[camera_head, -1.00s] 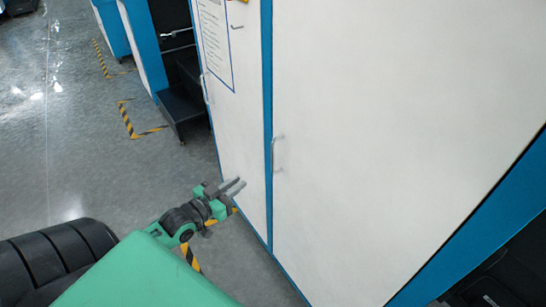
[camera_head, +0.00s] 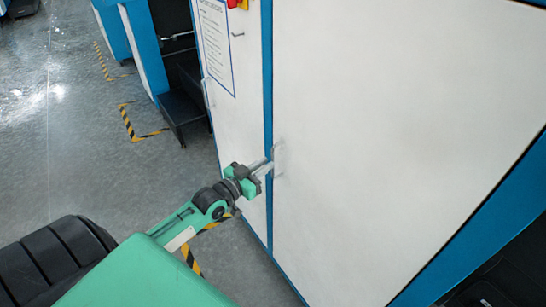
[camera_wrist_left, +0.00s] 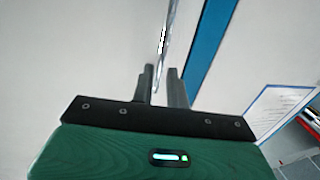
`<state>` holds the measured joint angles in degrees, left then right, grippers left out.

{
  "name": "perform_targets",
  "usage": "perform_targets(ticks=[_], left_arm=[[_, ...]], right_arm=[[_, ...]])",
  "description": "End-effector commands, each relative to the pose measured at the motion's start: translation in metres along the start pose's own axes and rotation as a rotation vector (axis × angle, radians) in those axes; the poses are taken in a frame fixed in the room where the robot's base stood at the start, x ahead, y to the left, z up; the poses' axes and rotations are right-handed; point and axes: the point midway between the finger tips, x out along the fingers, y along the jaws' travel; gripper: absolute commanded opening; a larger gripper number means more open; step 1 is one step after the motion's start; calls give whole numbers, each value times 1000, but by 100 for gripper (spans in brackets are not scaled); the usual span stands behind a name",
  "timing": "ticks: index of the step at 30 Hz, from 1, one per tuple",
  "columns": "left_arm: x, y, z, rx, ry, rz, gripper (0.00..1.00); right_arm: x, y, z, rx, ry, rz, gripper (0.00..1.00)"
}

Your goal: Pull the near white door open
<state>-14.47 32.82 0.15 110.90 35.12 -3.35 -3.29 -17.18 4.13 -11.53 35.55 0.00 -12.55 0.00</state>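The near white door (camera_head: 400,120) is a large flat panel, flush with its blue frame, and looks shut. Its slim metal handle (camera_head: 279,157) is near the panel's left edge. My left gripper (camera_head: 268,168) is at the handle's lower part. In the left wrist view the two dark fingers (camera_wrist_left: 162,85) stand apart, and the shiny handle bar (camera_wrist_left: 166,35) runs down between them. There is a visible gap between the fingers, and I cannot tell whether either touches the bar. My right gripper is not in view.
A second white door (camera_head: 225,110) with a printed notice (camera_head: 215,45) and its own handle stands left of the blue post (camera_head: 267,100). A dark step (camera_head: 182,105) is farther back. The grey floor (camera_head: 75,160) on the left is open, with yellow-black tape.

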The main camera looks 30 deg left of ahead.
Motion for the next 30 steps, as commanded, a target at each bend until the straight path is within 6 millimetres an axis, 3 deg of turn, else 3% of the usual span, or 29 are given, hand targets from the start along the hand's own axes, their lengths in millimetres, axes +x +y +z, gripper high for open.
perform_targets(ticks=[6, 12, 22, 25, 30], left_arm=[[28, 0, -2, 0, 2, -1, 15], [41, 0, 0, 0, 0, 0, 15], [43, 0, 0, 1, 0, 0, 15], [43, 0, 0, 1, 0, 0, 0], [43, 0, 0, 1, 0, 0, 0]], right_arm=[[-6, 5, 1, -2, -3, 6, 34], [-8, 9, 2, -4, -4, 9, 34], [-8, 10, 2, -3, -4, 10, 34], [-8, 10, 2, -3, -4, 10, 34], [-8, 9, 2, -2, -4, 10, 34]])
